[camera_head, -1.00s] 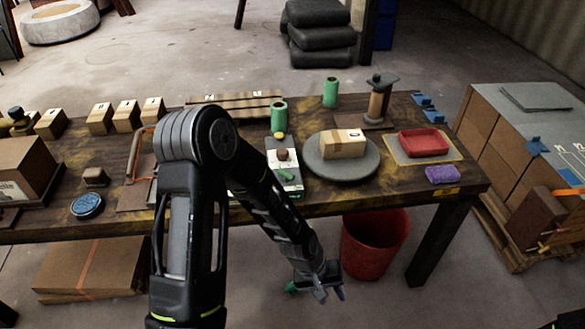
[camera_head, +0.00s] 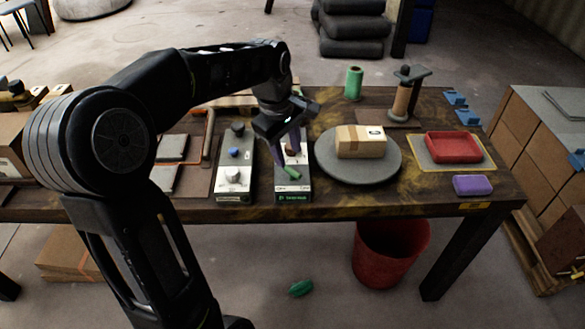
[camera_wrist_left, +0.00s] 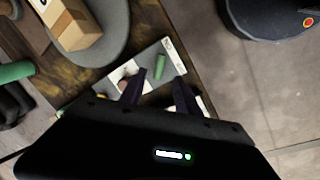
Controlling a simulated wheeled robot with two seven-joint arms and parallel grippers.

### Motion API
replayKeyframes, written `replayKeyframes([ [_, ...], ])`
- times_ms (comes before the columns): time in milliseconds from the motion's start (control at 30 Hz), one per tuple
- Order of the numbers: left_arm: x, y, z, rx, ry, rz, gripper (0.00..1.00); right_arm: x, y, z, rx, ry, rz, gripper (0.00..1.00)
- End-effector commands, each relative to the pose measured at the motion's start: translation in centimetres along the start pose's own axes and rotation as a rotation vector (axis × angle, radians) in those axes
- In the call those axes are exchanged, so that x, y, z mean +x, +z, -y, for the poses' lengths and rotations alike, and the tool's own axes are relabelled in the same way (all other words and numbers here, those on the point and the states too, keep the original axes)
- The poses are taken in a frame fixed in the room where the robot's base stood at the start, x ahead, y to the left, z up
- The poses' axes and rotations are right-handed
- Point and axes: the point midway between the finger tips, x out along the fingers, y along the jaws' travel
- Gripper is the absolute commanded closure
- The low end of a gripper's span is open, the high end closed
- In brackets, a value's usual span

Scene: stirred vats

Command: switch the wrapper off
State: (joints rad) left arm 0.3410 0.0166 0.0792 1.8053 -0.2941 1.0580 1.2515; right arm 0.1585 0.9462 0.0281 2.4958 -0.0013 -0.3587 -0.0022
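The wrapper's round grey turntable (camera_head: 325,172) carries a cardboard box (camera_head: 360,142), and a brown film roll on a post (camera_head: 402,98) stands behind it. My left gripper (camera_head: 288,157) is over this box, fingers apart and empty. Its fingers (camera_wrist_left: 158,90) partly hide the box's far part. Whether they touch it I cannot tell. My right gripper is out of view.
A second control box (camera_head: 235,180) with a blue button and knobs stands close to the left. A red tray (camera_head: 453,146) and purple block (camera_head: 472,185) lie right of the turntable. A red bin (camera_head: 388,250) stands below the table edge.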

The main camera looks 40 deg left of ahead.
Motion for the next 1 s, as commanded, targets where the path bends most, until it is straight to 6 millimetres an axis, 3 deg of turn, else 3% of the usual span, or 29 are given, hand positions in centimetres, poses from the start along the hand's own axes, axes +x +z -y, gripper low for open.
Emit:
replayKeyframes([
  [500,6.9,0.1,0.1,0.001,-0.002,0.002,0.62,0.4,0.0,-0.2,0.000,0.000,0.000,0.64],
  [867,7.4,0.1,0.0,0.002,0.000,0.001,0.63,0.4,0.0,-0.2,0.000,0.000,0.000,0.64],
  [1000,7.4,0.0,0.0,0.001,0.000,0.001,0.74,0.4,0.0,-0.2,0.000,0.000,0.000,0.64],
])
